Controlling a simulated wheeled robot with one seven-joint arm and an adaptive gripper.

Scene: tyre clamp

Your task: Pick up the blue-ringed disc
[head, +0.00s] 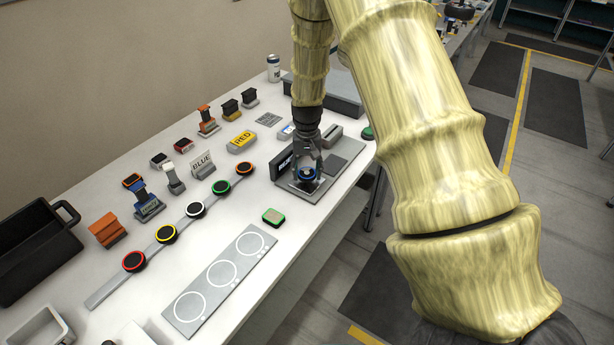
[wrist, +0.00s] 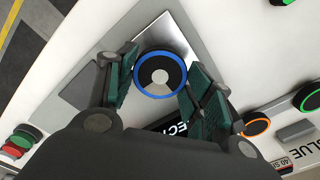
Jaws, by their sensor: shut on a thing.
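The blue-ringed disc (head: 307,174) has a dark face with a blue rim. It is at the grey plate (head: 320,192) of the check station, near the table's right edge. In the wrist view the disc (wrist: 160,74) shows its whole blue ring, with a pale grey centre. My gripper (head: 307,163) points down over it. In the wrist view my gripper (wrist: 160,68) has one green-padded finger on each side of the disc and is shut on it. I cannot tell whether the disc touches the plate or is slightly raised.
A dark sign block (head: 283,163) stands just left of my gripper. A grey strip (head: 180,224) holds several ringed discs. A green-edged block (head: 273,216) and a plate with white circles (head: 221,274) lie in front. A black bin (head: 38,250) is at far left.

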